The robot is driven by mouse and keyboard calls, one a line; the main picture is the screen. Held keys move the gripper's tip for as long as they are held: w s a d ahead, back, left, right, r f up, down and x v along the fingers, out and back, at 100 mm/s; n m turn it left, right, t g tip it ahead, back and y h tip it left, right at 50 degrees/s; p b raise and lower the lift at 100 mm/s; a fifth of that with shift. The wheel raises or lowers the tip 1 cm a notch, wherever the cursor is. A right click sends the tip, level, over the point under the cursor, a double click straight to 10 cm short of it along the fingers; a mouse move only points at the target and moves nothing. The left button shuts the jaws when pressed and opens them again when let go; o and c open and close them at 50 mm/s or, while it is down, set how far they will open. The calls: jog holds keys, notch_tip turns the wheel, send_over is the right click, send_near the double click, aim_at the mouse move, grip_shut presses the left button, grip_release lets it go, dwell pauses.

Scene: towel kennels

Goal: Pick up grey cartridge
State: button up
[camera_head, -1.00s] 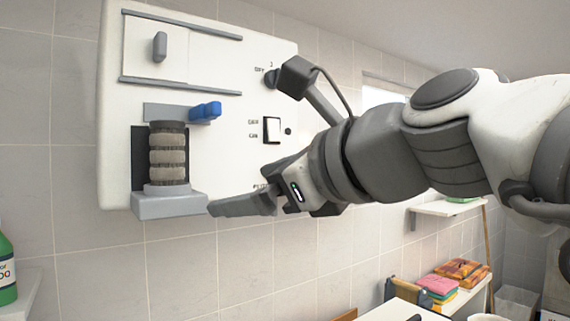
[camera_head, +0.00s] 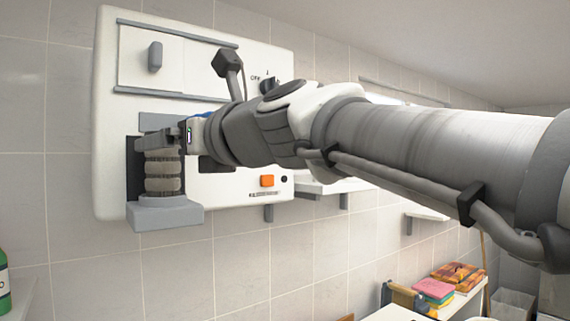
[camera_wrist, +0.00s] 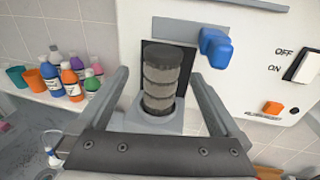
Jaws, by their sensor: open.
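The grey cartridge (camera_wrist: 162,78) is a ribbed upright cylinder with a dark top. It stands in a grey cup-like holder (camera_wrist: 148,122) on the front of a white wall panel. In the head view the cartridge (camera_head: 163,174) shows below my gripper (camera_head: 163,143), which hides its top. In the wrist view my gripper (camera_wrist: 160,72) is open, with one finger on each side of the cartridge and a visible gap on both sides. Whether the fingers reach fully around it in depth is hard to tell.
A blue lever (camera_wrist: 216,48) sits just above right of the cartridge. An orange switch (camera_head: 267,181) is on the white panel (camera_head: 118,120). Several bottles (camera_wrist: 70,78) stand on a shelf at left in the wrist view. A sliding cover (camera_head: 185,62) is above.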

jog(key=shift+p+x, duration=0.35)
jog(key=shift+x, duration=2.55)
jog(key=shift+w+d+f, duration=0.1)
jog(key=shift+f, duration=0.05)
jog(key=c, duration=1.5)
